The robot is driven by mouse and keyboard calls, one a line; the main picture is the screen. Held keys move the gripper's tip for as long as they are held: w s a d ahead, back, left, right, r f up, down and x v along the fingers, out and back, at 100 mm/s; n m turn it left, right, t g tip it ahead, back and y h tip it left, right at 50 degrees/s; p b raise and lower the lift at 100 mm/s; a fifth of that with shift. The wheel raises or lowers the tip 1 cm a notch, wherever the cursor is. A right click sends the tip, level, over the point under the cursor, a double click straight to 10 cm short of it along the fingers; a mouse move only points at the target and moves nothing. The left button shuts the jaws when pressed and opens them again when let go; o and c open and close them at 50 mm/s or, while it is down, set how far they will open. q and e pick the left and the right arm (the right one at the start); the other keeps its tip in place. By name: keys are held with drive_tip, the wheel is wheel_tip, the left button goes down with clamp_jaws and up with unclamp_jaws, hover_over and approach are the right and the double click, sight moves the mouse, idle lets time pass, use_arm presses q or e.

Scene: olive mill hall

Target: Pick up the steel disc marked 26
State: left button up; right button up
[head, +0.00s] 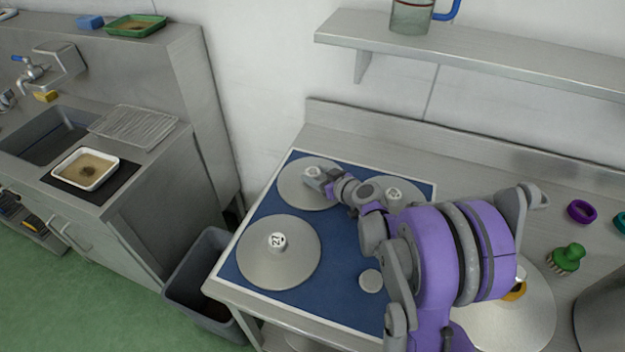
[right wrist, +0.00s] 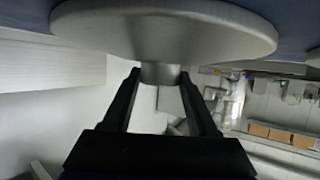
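A steel disc (head: 296,196) lies at the back left of the blue mat. My right gripper (head: 318,177) is at its knob and covers most of its label, so I cannot read the number. In the right wrist view the two fingers (right wrist: 160,80) stand on both sides of the knob (right wrist: 160,72) and appear to touch it, under the tilted-looking disc (right wrist: 165,30). The disc seems to be on the mat. Another disc (head: 412,187), farther right, has a label too small to read surely and is partly hidden by my arm. My left gripper is not in view.
A disc marked 27 (head: 265,265) lies at the front left of the mat (head: 345,240). A small steel disc (head: 370,281) lies near my right arm. A shelf (head: 480,48) with a jug (head: 410,16) hangs behind. A green brush (head: 566,257) stands at the right.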

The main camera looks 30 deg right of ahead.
clamp_jaws()
